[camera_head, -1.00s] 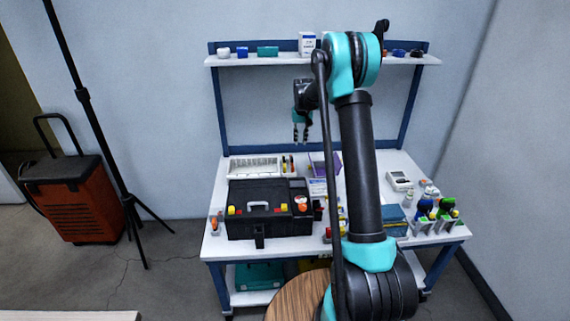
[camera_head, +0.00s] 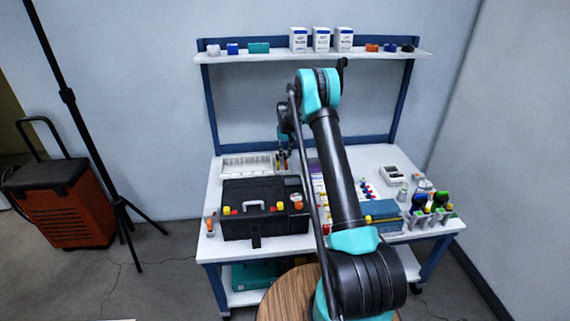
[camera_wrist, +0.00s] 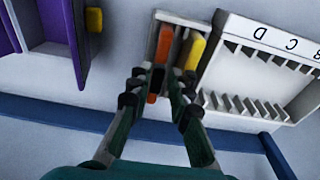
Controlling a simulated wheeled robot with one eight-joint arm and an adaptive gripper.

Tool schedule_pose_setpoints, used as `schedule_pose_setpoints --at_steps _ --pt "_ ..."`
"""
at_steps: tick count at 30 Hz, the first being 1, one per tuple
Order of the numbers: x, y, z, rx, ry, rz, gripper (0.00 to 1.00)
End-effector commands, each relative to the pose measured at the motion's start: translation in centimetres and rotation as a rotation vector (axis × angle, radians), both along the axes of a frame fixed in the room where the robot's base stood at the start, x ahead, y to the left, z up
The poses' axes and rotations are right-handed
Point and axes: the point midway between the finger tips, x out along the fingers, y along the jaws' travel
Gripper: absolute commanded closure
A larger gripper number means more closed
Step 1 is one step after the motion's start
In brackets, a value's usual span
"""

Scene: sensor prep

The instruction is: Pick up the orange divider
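The orange divider (camera_wrist: 164,48) stands in a small white slotted holder (camera_wrist: 180,17) in the wrist view, beside a yellow divider (camera_wrist: 195,49) on its right. A black piece (camera_wrist: 156,78) shows along the orange divider's near part. My gripper (camera_wrist: 162,76) is open, with one finger on each side of the orange divider. A gap shows on both sides, and I cannot tell how far above it the fingertips are. In the head view my gripper (camera_head: 284,157) is low over the back of the workbench, and the dividers there are too small to tell apart.
A white rack (camera_wrist: 234,80) lettered D, C, B stands right of the holder. A purple bin (camera_wrist: 55,30) with a yellow tab is on the left. In the head view a black toolbox (camera_head: 240,222) stands in front of the rack. Bottles (camera_head: 425,203) stand at the right.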

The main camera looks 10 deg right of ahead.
Motion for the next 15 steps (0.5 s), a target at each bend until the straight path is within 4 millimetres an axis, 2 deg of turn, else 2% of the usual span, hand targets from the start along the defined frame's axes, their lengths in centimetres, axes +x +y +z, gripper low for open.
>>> schedule_pose_setpoints --at_steps 8,15 --pt "0.4 0.0 -1.8 0.0 0.0 0.0 0.81" --pt "1.8 -0.1 -4.6 0.0 0.0 0.0 0.81"
